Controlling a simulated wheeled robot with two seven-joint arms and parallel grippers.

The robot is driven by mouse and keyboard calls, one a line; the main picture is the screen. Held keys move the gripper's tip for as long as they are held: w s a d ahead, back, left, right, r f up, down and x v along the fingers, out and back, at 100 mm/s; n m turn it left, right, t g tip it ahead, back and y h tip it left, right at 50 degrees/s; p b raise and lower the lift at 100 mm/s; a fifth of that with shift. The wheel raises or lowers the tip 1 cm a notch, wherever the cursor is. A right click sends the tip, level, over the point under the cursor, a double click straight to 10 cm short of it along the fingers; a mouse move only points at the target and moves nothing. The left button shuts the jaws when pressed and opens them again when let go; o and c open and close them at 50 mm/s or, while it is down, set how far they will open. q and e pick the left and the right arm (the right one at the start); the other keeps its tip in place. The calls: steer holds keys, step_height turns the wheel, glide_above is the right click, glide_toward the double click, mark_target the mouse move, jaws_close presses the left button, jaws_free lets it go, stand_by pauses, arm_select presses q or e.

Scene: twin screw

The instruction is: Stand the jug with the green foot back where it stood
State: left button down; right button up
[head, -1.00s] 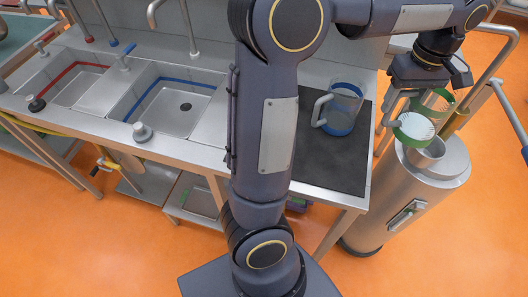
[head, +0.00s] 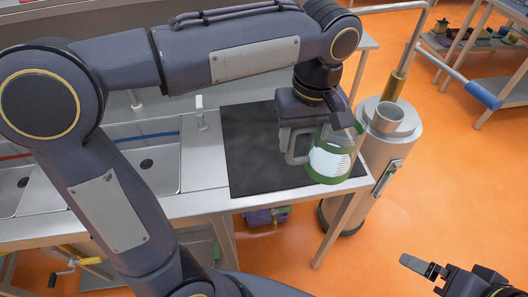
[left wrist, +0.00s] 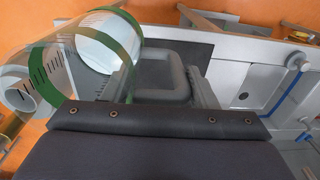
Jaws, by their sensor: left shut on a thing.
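The jug with the green foot (head: 328,176) is clear, with a green rim, a grey handle and a pale white area marked with lines. My left gripper (head: 296,128) is shut on its handle, which also shows in the left wrist view (left wrist: 163,92). The jug looks about upright, over the front right part of the black mat (head: 252,150). I cannot tell whether its foot touches the mat. The blue-footed jug is not visible now. My right gripper (head: 428,270) is at the lower right, away from the counter; its opening is unclear.
Sinks (head: 150,160) lie to the left. The left part of the mat looks clear. A shelf stands at the far right.

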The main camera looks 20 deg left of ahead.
arm_select(q)
steer(key=w+a+f+p, duration=0.1)
steer(key=w+a+f, duration=0.4)
steer(key=a+f, duration=0.4)
steer(key=shift+a+f, duration=0.35)
steer(key=shift+f, duration=0.9)
steer(key=shift+f, duration=0.25)
steer(key=c, duration=0.6)
jaws_free()
steer(key=shift+o, duration=0.2)
